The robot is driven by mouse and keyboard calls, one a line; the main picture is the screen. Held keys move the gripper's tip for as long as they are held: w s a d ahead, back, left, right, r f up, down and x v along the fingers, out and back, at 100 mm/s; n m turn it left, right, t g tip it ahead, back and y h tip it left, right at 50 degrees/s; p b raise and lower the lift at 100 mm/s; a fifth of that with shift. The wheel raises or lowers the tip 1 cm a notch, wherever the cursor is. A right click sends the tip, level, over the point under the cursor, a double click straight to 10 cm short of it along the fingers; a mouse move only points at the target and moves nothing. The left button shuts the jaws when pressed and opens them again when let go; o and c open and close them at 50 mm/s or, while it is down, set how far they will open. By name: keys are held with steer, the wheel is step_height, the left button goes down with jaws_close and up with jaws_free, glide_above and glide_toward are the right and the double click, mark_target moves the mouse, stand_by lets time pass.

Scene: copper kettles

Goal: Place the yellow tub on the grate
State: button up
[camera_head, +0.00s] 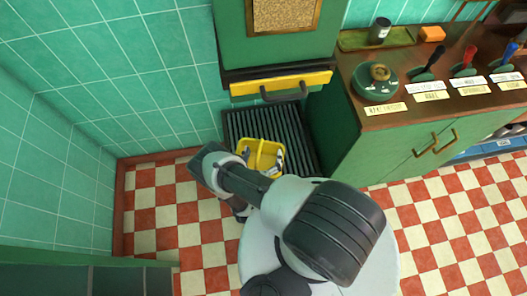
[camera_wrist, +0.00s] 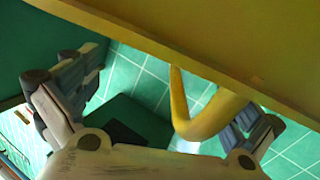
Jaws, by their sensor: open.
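The yellow tub (camera_head: 260,148) appears over the front part of the dark slatted grate (camera_head: 307,140) in the head view. From this angle I cannot tell for sure whether its base rests on the slats. My gripper is largely hidden behind my arm and the tub in the head view, with grey parts showing at the tub's right side. In the wrist view, my gripper (camera_wrist: 155,95) is open, its fingers spread left and right. A yellow wall crosses the top there, and a curved yellow piece (camera_wrist: 205,122), like a handle, hangs between the fingers, nearer the right one.
A green unit with a yellow front (camera_head: 300,84) and dark handle overhangs the back of the grate. A green cabinet (camera_head: 400,150) with a wooden top borders it on the right. Tiled wall is at left. The checkered floor (camera_head: 190,215) in front is clear.

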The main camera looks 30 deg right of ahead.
steer(key=shift+r, duration=0.1)
step_height(320, 180, up, 10)
stand_by(0.5)
stand_by(0.4)
